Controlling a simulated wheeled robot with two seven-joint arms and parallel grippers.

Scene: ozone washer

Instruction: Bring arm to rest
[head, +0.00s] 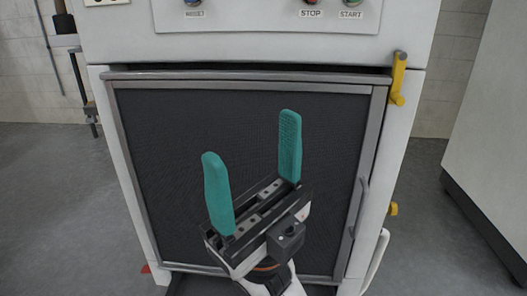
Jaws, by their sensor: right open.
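My right gripper (253,166) is in the lower middle of the head view. Its two teal fingers are wide apart with nothing between them. It stands in front of the dark mesh door (165,150) of the white washer (250,46) and hides part of that door. I cannot tell whether the fingers touch the door; they look apart from it. My left gripper is not in view.
The door has a grey handle (359,208) on its right side. A yellow latch (398,78) is at the upper right of the washer. Buttons labelled STOP (311,13) and START (350,14) are above. Grey floor (50,210) is open at the left; a pale cabinet (497,130) stands at the right.

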